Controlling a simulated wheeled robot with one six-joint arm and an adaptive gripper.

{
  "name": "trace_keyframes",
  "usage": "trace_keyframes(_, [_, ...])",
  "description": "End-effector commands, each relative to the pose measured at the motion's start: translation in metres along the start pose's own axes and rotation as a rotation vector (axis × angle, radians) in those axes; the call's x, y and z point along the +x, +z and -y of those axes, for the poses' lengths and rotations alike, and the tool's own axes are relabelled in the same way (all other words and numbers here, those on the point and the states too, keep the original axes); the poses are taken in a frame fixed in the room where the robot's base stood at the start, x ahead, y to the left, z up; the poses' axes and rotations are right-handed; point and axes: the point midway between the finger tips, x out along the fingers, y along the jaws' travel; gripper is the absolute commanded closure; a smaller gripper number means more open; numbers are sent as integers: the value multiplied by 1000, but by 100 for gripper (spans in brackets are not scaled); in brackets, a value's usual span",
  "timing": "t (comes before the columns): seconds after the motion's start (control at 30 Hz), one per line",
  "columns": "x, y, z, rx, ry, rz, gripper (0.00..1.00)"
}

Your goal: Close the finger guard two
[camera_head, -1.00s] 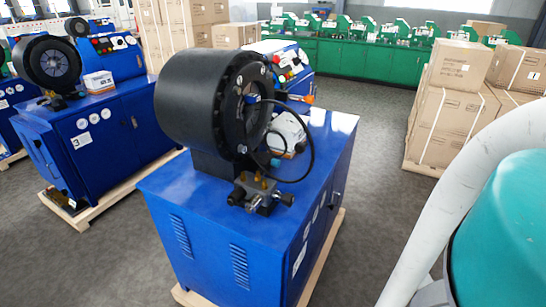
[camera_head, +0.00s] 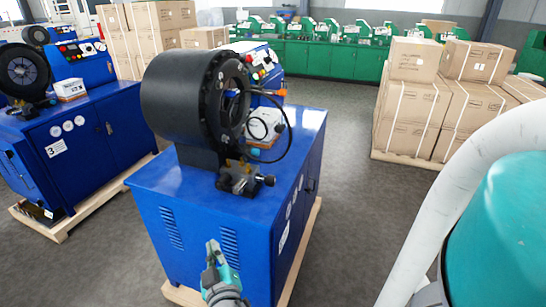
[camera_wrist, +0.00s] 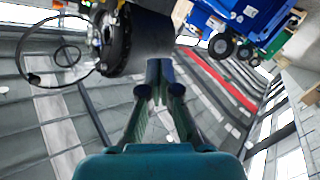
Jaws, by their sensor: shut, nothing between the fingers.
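The nearest crimper is a blue cabinet (camera_head: 185,205) with a black round crimping head (camera_head: 185,95) on top. Its open ring faces right, with a black cable looping beside it. I cannot make out a separate finger guard on this head, nor read a number two. My gripper (camera_head: 212,252) is shut and empty, in front of the cabinet's vented side and below the head in the picture. The wrist view is strongly tilted; there my gripper (camera_wrist: 160,72) points toward a black ring and dark cylinder (camera_wrist: 116,45) at upper left, apparently without touching.
Another blue crimper (camera_head: 75,155), marked 3, stands to the left. Cardboard boxes (camera_head: 410,105) are stacked on a pallet at right. Green machines (camera_head: 350,60) line the back. A small white box (camera_head: 265,122) sits on the near cabinet.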

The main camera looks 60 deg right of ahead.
Motion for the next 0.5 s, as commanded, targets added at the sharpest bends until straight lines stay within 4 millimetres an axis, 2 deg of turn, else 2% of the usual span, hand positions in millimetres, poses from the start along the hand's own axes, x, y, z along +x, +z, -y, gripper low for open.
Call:
trace_keyframes(0.03, [11,-16,-12,22,63,0,100])
trace_keyframes(0.2, [34,-58,-59,105,286,27,100])
trace_keyframes(0.33, [41,-88,-98,193,460,52,100])
trace_keyframes(0.5, [37,-120,-142,326,664,83,100])
